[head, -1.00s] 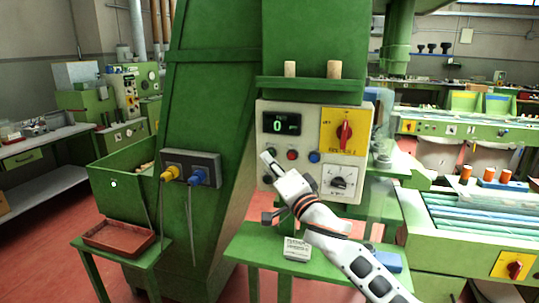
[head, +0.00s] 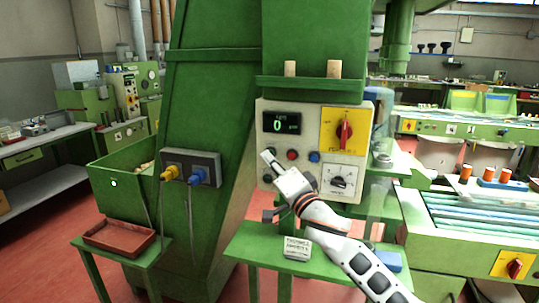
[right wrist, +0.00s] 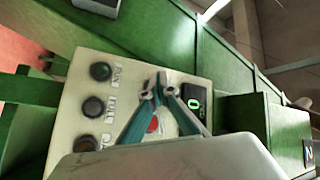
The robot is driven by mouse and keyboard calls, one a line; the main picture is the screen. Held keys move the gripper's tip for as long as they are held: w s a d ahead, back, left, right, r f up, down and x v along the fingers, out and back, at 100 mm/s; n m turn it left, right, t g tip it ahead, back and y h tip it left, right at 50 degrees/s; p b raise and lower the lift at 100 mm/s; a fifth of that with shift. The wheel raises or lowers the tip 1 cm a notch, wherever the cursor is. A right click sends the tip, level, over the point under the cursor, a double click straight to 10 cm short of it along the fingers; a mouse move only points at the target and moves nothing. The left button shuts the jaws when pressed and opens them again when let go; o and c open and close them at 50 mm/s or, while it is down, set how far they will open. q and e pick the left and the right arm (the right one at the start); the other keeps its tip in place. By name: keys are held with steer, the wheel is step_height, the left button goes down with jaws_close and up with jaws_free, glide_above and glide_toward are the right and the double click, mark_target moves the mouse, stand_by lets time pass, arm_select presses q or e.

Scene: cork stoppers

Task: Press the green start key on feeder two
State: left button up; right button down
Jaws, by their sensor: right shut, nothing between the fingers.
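The cream control panel (head: 313,183) is on the green machine, with a display reading 0 (head: 281,123). It also shows in the right wrist view (right wrist: 118,88). My right gripper (head: 266,156) is shut and empty, its tips at the left end of the panel's upper button row. A dark green key (head: 271,151) shows partly beside the tips; I cannot tell whether they touch it. In the right wrist view the shut fingertips (right wrist: 160,86) cover that spot. The red button (head: 292,155) is just right of the tips. My left gripper is out of view.
A blue button (head: 314,157), a red rotary switch on a yellow plate (head: 343,131) and a dial (head: 342,183) share the panel. Two corks (head: 334,69) stand on the ledge above. A green shelf (head: 262,243) with a small sign (head: 297,248) juts out below.

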steer(key=shift+w, duration=0.15)
stand_by(0.4)
steer(key=shift+s+a+p, duration=0.2)
steer(key=shift+s+p, duration=0.3)
steer(key=shift+s, duration=0.35)
steer(key=s, duration=0.1)
steer(key=s+a+p, duration=0.1)
steer(key=s, duration=0.1)
steer(key=s+p, duration=0.1)
steer(key=shift+s+a, duration=0.25)
steer(key=shift+s, duration=0.15)
stand_by(0.4)
